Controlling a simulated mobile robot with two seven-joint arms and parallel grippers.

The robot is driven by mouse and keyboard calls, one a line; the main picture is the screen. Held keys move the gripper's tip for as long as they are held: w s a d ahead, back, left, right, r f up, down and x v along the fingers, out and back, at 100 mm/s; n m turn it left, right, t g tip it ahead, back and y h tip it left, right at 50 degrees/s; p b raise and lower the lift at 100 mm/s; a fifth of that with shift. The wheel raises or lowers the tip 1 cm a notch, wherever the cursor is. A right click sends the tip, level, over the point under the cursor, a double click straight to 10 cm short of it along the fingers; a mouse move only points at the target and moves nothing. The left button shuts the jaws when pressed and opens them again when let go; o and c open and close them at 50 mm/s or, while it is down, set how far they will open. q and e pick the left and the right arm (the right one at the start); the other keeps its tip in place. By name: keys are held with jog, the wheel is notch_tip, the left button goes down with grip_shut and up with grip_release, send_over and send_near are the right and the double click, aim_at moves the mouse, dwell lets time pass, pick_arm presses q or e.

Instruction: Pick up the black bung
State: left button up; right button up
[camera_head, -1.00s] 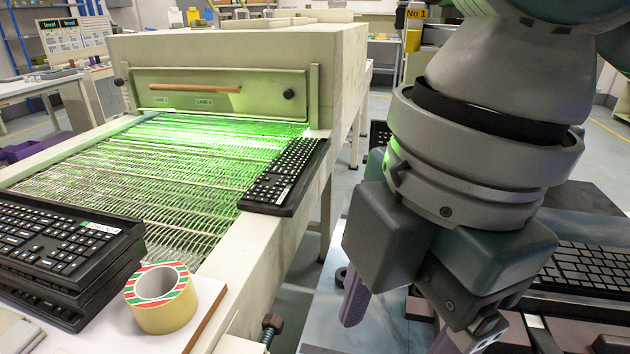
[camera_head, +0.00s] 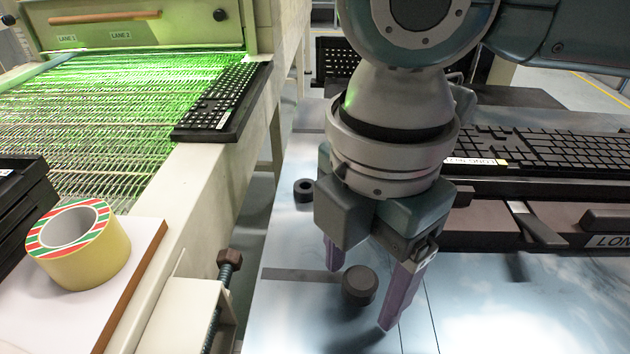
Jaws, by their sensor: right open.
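The black bung (camera_head: 359,285) is a short, dark round plug on the shiny grey-blue table top (camera_head: 290,330). My right gripper (camera_head: 362,297) points down over it with its two purple fingers spread apart. In the picture the bung shows between the fingertips, one finger behind and left, the other in front and right. The fingers do not visibly grip it, and I cannot tell how high the tips are above the table. My left gripper is not in view.
A small black ring (camera_head: 304,190) lies behind the gripper. A keyboard (camera_head: 545,150) on a dark fixture (camera_head: 480,215) stands at right. At left are the green-lit conveyor (camera_head: 120,130), another keyboard (camera_head: 222,102) on its edge, and a tape roll (camera_head: 78,245).

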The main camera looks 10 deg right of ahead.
jog(key=shift+f, duration=0.45)
jog(key=shift+c, duration=0.3)
grip_shut()
